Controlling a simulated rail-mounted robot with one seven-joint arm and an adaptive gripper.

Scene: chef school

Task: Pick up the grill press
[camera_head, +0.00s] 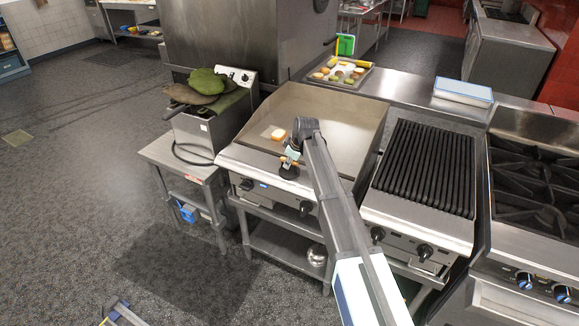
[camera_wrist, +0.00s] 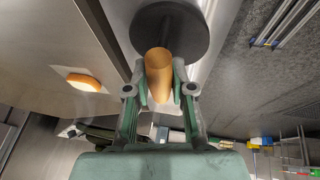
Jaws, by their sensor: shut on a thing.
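The grill press is a round dark disc with a wooden handle. In the wrist view its disc (camera_wrist: 170,30) shows at the top, and its wooden handle (camera_wrist: 159,75) is between the two fingers of my gripper (camera_wrist: 160,90). The gripper is shut on the handle. In the head view the press (camera_head: 288,171) is at the front edge of the flat griddle, below my gripper (camera_head: 293,153). I cannot tell whether the disc touches the surface under it.
A small orange-and-white food piece (camera_head: 278,134) lies on the griddle (camera_head: 330,118). A fryer with green cloths (camera_head: 205,85) stands left. A ribbed grill (camera_head: 425,168) and a burner stove (camera_head: 535,185) are right. A tray of food (camera_head: 340,72) is behind.

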